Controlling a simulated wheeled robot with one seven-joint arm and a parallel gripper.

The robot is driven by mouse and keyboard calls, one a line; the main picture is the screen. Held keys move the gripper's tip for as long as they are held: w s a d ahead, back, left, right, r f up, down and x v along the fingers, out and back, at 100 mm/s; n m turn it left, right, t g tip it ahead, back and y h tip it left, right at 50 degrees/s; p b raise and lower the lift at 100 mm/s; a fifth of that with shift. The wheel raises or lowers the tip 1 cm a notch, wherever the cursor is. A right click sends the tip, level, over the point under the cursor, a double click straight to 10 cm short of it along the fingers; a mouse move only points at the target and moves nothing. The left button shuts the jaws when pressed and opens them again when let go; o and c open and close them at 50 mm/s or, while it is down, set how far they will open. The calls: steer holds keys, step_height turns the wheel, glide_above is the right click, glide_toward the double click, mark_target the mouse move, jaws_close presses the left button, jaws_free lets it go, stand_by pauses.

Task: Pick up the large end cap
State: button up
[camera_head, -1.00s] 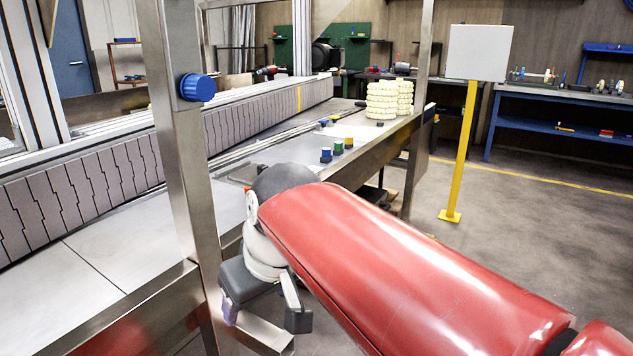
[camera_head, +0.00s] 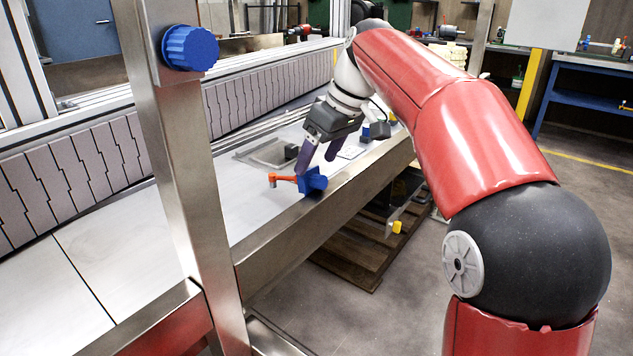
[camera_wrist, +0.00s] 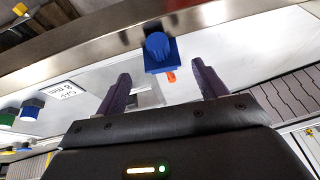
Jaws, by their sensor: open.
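My gripper (camera_head: 318,158) is open, its two dark purple fingers pointing down above the metal ledge. In the wrist view my gripper (camera_wrist: 160,76) has a finger on each side of a blue block with a ribbed round knob (camera_wrist: 157,52). Beyond the fingertips, nothing is held. In the head view this blue piece (camera_head: 313,181) sits at the ledge's front edge, beside an orange handle (camera_head: 284,178). Blue cap-like pieces (camera_wrist: 32,109) and a green one (camera_wrist: 7,117) stand left in the wrist view. I cannot tell which piece is the large end cap.
A white card marked 8 mm (camera_wrist: 68,92) lies on the ledge. A steel post (camera_head: 175,170) with a blue ribbed knob (camera_head: 190,48) stands in the left foreground. The slatted conveyor (camera_head: 90,185) runs behind. Below the ledge is a wooden pallet (camera_head: 360,245).

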mark_target(312, 173)
steer(key=x, duration=0.4)
steer(key=shift+s+f+b, duration=0.25)
steer(key=shift+f+b, duration=0.05)
steer(key=shift+b, duration=0.05)
steer(key=c, duration=1.1)
steer(key=shift+r+p, duration=2.75)
steer(key=shift+r, duration=7.2)
steer(key=shift+c, duration=0.2)
